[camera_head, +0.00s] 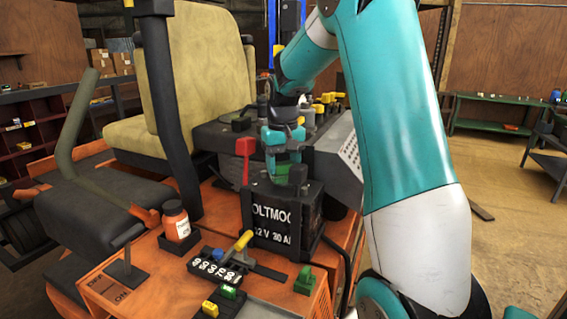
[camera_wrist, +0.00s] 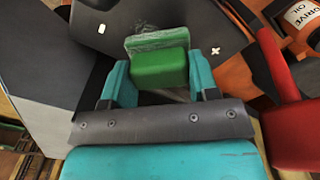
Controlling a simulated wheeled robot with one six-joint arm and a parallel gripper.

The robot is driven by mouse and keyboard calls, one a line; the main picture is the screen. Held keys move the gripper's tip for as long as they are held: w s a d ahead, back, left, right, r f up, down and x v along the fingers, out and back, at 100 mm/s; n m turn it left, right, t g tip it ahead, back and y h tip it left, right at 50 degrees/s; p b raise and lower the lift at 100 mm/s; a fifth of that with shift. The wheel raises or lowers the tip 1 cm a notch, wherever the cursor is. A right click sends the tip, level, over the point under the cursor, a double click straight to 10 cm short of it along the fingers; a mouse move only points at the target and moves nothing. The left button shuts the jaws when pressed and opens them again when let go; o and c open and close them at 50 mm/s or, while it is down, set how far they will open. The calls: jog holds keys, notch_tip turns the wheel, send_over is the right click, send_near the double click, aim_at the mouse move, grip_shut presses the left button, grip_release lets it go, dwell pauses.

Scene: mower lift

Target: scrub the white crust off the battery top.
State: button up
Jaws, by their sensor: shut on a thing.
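The battery (camera_head: 283,225) is a black box with white lettering, standing upright on the orange machine. Its dark top (camera_wrist: 222,32) shows a white plus and a white minus mark in the wrist view. My gripper (camera_head: 284,158) is over the battery, pointing down. Its teal fingers (camera_wrist: 160,88) are shut on a green block-shaped brush (camera_wrist: 160,68), whose far side has a pale grey-green, streaky face. The brush (camera_head: 290,174) is low at the battery top; I cannot tell whether it touches.
A red upright piece (camera_head: 245,148) stands close at the battery's left. An orange-red bottle (camera_head: 177,222) sits in a dark holder. A numbered black block (camera_head: 217,268) with a yellow-ended handle is in front. The seat (camera_head: 195,85) rises behind.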

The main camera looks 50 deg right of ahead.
jog(key=shift+f+b, duration=0.45)
jog(key=shift+f, duration=0.35)
